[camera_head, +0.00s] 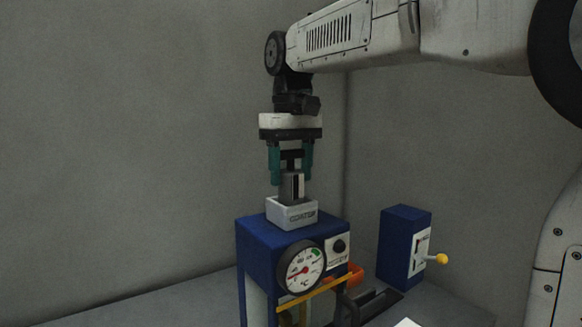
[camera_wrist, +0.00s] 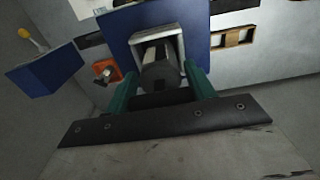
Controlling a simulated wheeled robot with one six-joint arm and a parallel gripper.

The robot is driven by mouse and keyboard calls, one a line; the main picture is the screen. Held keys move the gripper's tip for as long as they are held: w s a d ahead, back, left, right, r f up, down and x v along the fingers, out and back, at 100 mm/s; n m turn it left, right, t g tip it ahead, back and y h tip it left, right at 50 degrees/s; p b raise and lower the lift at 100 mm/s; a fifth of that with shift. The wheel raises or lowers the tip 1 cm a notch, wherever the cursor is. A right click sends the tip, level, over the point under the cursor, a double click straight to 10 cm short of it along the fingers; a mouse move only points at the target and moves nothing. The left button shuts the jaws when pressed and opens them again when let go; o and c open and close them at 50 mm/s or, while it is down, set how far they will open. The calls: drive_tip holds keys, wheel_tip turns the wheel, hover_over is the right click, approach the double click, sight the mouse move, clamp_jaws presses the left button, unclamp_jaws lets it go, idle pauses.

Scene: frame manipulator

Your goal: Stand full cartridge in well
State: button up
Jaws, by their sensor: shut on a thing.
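A grey cartridge (camera_head: 291,187) with a dark stripe stands upright, its lower end inside the white, open-topped well (camera_head: 292,214) on top of the blue machine. My gripper (camera_head: 291,178) points straight down with teal fingers shut on the cartridge's upper part. In the wrist view the cartridge (camera_wrist: 160,72) shows between the teal fingers, with the white well (camera_wrist: 157,37) around its far end. The fingers hide its sides. Whether it touches the well's floor is hidden.
A blue box (camera_head: 397,245) with a yellow-tipped lever (camera_head: 437,259) stands to the right. Grey walls are behind.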

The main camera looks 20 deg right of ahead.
drive_tip(key=shift+f, duration=0.1)
drive_tip(key=o, duration=1.3)
drive_tip(key=shift+c, duration=0.2)
wheel_tip(320, 180, up, 8)
drive_tip(key=shift+f, duration=0.1)
drive_tip(key=s+d+f+m+t, duration=0.1)
drive_tip(key=s+d+f+m, duration=0.1)
drive_tip(key=s+f, duration=2.3)
wheel_tip(320, 180, down, 3)
drive_tip(key=shift+d+f, duration=0.2)
drive_tip(key=shift+d, duration=0.3)
